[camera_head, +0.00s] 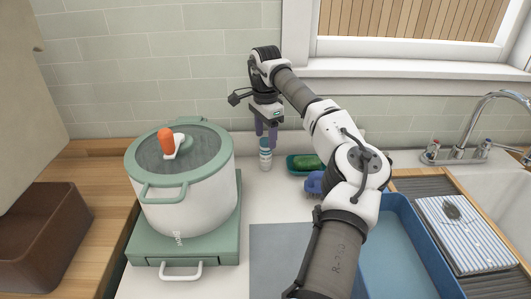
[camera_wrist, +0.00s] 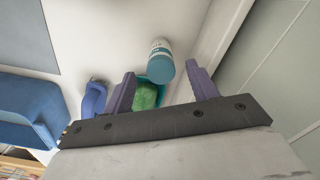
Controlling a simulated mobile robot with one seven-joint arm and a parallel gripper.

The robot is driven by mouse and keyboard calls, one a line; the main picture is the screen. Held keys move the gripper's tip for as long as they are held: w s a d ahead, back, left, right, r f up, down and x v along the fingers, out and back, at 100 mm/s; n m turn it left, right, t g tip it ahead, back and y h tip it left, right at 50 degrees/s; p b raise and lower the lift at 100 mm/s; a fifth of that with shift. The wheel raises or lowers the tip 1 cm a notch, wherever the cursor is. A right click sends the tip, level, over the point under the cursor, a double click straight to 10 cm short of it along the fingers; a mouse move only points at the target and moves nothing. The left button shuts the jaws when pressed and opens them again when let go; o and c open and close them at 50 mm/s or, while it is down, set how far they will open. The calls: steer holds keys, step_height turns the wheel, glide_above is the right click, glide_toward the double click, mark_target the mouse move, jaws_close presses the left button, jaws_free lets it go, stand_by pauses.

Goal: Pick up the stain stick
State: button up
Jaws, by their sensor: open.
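The stain stick appears to be the small upright white cylinder with a teal band (camera_head: 265,152), on the white counter near the back wall. In the wrist view the white and teal cylinder (camera_wrist: 160,58) shows in the gap beyond my fingertips. My gripper (camera_head: 266,130) points down right at the stick's upper end. Its two purple fingers are apart, with nothing gripped between them; they also show in the wrist view (camera_wrist: 160,72). I cannot tell whether the fingertips reach past the stick's top.
A lidded pot (camera_head: 185,205) on a green burner box (camera_head: 225,240) stands to the left. A teal dish (camera_head: 292,168) with a green item (camera_head: 305,162) and a purple-blue object (camera_head: 314,184) lie close right. A blue tub (camera_head: 425,250) and sink (camera_head: 495,190) are farther right.

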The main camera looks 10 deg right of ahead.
mark_target(266, 150)
steer(key=shift+f+p, duration=1.2)
steer(key=shift+f, duration=1.9)
steer(key=shift+c, duration=0.4)
steer(key=c, duration=1)
steer(key=shift+r, duration=0.1)
